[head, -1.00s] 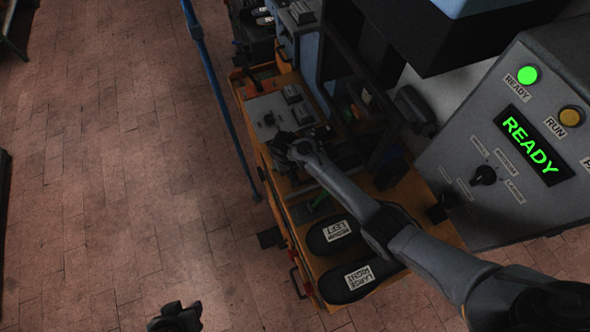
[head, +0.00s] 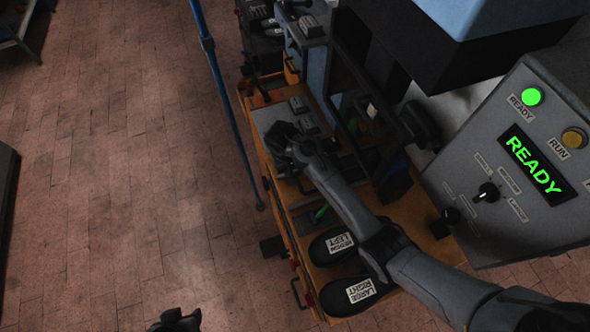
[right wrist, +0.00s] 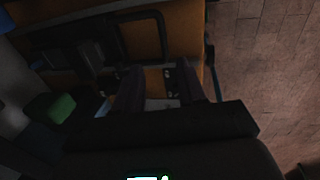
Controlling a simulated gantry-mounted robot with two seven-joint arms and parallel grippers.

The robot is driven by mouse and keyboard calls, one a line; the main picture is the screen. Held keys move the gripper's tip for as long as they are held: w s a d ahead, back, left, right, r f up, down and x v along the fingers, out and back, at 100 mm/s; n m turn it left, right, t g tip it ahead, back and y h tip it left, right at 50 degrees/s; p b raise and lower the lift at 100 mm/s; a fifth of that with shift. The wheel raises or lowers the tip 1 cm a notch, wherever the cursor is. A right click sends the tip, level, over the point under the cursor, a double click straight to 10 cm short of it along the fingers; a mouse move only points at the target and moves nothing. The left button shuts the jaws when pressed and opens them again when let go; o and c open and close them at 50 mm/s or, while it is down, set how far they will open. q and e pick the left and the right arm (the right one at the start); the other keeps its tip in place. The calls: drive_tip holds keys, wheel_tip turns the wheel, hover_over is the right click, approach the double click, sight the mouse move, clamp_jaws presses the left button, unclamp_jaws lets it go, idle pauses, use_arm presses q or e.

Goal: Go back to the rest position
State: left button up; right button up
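My right gripper (head: 278,140) reaches in from the right in the head view, over the far part of the orange bench (head: 248,97), by a grey plate with switches. The right wrist view shows its two dark fingers (right wrist: 158,88) set apart, with nothing visible between them. My left gripper (head: 176,320) is a small dark shape at the bottom edge of the head view, over the floor. Its fingers are too dark and cut off to read.
A shoe sole labelled left (head: 326,247) and one labelled large right (head: 345,294) lie at the bench's near end. A control panel (head: 480,150) reading READY, green lamp lit, stands right. A blue pole (head: 228,110) stands left of the bench. Brick floor (head: 130,180) is clear.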

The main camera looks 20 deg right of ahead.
drive_tip(key=shift+s, duration=0.1)
idle(0.3)
drive_tip(key=s+d+r+n+t+y+p, duration=0.1)
drive_tip(key=s+r+p, duration=0.4)
drive_tip(key=s, duration=0.9)
drive_tip(key=s+d+r+n+t+y+p, duration=0.1)
drive_tip(key=s+r+p, duration=0.5)
drive_tip(key=s+r, duration=0.6)
drive_tip(key=shift+s+d+n+t+p, duration=0.3)
drive_tip(key=shift+s+d+t, duration=0.6)
drive_tip(key=shift+s, duration=0.2)
drive_tip(key=shift+s, duration=0.1)
